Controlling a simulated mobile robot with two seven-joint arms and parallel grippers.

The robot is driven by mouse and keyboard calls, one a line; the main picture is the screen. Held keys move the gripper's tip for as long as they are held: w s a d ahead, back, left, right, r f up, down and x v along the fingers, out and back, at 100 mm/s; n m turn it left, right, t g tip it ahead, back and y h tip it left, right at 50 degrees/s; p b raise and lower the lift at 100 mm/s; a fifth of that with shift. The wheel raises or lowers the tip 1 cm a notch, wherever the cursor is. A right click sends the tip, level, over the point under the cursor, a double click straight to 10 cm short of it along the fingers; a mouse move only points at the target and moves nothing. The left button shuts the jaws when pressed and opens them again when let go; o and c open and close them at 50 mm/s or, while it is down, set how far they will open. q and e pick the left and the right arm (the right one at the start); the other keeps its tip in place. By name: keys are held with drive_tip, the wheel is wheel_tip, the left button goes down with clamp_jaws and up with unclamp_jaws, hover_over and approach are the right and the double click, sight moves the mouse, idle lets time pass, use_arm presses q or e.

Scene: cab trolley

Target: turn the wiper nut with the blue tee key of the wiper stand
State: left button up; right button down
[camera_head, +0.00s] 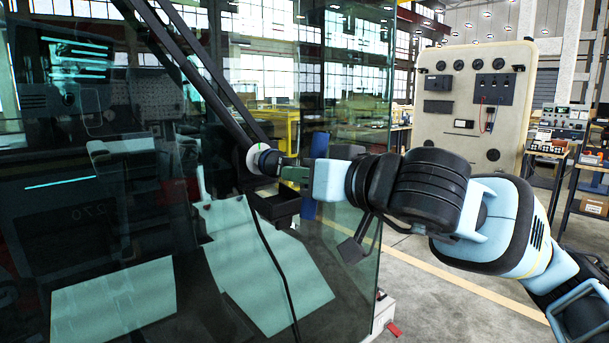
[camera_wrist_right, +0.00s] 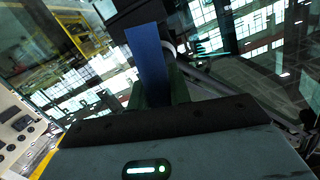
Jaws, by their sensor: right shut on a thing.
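The blue tee key (camera_head: 319,145) stands with its blue bar upright beside the cab glass; the bar shows above and below my right gripper (camera_head: 294,173). The right gripper's dark green fingers are shut on the key, and the wrist view shows the blue bar (camera_wrist_right: 147,58) rising between the fingers (camera_wrist_right: 158,88). The wiper pivot (camera_head: 258,158), a pale round boss with a dark hub, is just left of the fingertips. The wiper nut itself is too small and covered to make out, and I cannot tell whether the key is seated on it. My left gripper is out of view.
The wiper arms (camera_head: 205,85) slant down across the cab glass (camera_head: 110,200) to the pivot. A dark open tray (camera_head: 278,206) is below the fingers. A beige instrument panel (camera_head: 470,105) and carts stand at the right, with open floor (camera_head: 440,300) before them.

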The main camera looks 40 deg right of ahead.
drive_tip(key=shift+w+a, duration=0.1)
drive_tip(key=shift+w, duration=1.25)
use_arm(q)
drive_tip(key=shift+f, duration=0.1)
use_arm(e)
drive_tip(key=shift+f+m+b, duration=0.1)
drive_tip(key=shift+m+b, duration=0.3)
drive_tip(key=shift+m, duration=0.3)
drive_tip(key=m+b, duration=0.1)
drive_tip(key=m, duration=0.1)
drive_tip(key=shift+m+y, duration=0.4)
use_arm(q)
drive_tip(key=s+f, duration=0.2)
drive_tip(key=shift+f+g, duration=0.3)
use_arm(e)
drive_tip(key=shift+r+m, duration=0.2)
drive_tip(key=shift+m, duration=0.1)
